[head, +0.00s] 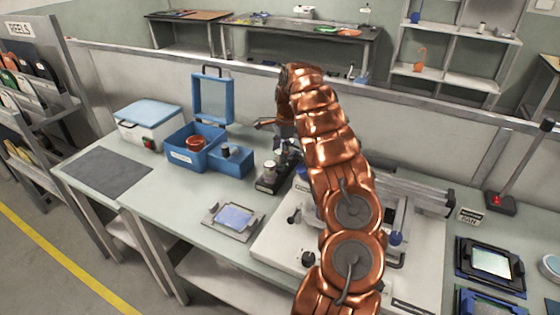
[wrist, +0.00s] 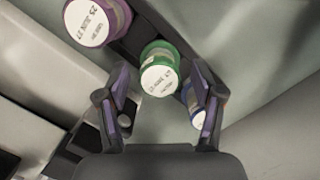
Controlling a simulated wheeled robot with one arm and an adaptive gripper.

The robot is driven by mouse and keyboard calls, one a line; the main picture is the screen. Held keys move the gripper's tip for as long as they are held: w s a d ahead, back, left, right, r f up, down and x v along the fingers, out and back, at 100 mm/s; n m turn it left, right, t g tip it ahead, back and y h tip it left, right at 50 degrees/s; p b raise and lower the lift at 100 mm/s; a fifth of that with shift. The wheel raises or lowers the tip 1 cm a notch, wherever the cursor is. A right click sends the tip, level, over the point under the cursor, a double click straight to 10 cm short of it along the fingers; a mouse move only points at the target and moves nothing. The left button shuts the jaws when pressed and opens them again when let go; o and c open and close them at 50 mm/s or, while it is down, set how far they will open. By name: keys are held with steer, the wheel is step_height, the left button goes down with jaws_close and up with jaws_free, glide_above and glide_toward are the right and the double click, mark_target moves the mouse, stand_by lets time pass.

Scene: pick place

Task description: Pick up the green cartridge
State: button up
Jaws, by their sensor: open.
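The green cartridge (wrist: 160,55) shows in the wrist view with a white printed label on its round end. It stands in a dark holder (wrist: 133,42) between a purple cartridge (wrist: 97,22) and a blue one (wrist: 199,118). My gripper (wrist: 158,72) is open, its two fingers on either side of the green cartridge's near end; I cannot tell whether they touch it. The blue cartridge is partly hidden by the right finger. In the head view my gripper (head: 285,143) is partly hidden by my arm, above a small black holder (head: 267,187). I cannot pick out the green cartridge there.
A blue open-lidded box (head: 181,154) with a red-brown item and a white cooler box (head: 149,124) stand left on the bench. A plate with a bluish panel (head: 234,217) lies in front. A large white machine base (head: 275,243) sits under my arm.

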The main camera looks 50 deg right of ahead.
steer(key=shift+f, duration=0.55)
steer(key=shift+a, duration=0.1)
jaws_close()
